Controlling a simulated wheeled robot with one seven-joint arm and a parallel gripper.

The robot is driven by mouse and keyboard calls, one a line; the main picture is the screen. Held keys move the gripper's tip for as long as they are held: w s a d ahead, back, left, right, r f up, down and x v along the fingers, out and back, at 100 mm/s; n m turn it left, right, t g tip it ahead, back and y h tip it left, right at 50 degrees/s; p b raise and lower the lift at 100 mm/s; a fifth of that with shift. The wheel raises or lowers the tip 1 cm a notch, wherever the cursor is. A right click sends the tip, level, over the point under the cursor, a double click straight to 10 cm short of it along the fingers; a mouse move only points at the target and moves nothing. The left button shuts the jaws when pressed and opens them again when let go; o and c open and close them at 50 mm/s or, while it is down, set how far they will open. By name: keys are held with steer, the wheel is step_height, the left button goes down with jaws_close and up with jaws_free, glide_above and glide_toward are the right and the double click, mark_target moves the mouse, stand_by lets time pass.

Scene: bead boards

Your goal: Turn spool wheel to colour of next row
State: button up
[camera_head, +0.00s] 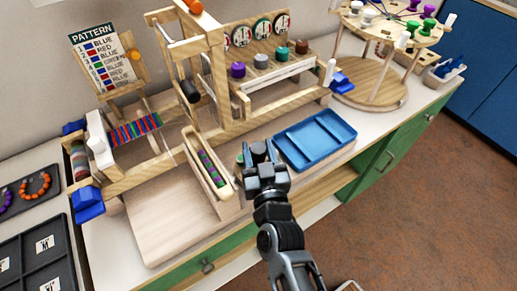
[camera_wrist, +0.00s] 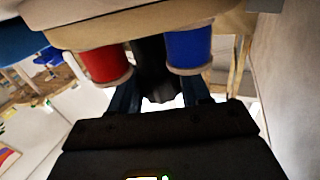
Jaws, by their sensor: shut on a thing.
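My gripper (camera_head: 257,152) is at the front of the wooden loom, just left of a blue tray. In the wrist view its fingers (camera_wrist: 154,95) are shut on a dark upright piece (camera_wrist: 153,70) between a red spool (camera_wrist: 104,66) and a blue spool (camera_wrist: 189,49). Both spools sit against a round-edged wooden piece (camera_wrist: 140,22), seemingly the spool wheel. My gripper hides most of it in the head view. The pattern board (camera_head: 101,58) stands at back left, listing rows of blue, red and other colours; an orange knob (camera_head: 135,55) is at its right side.
The loom (camera_head: 150,178) carries striped weaving (camera_head: 135,129). A shuttle-like tray of beads (camera_head: 207,162) lies left of my gripper. The blue tray (camera_head: 314,139) is close on the right. A round wooden stand (camera_head: 372,95) with pegs is at back right. Dark trays (camera_head: 36,255) lie at left.

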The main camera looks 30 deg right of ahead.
stand_by(0.4)
steer(key=o, duration=1)
steer(key=shift+c, duration=0.2)
steer(key=shift+s, duration=0.1)
steer(key=b+v, duration=0.1)
steer(key=v, duration=0.6)
steer(key=shift+s+a+b, duration=0.15)
steer(key=shift+s+b, duration=0.15)
steer(key=shift+b, duration=0.1)
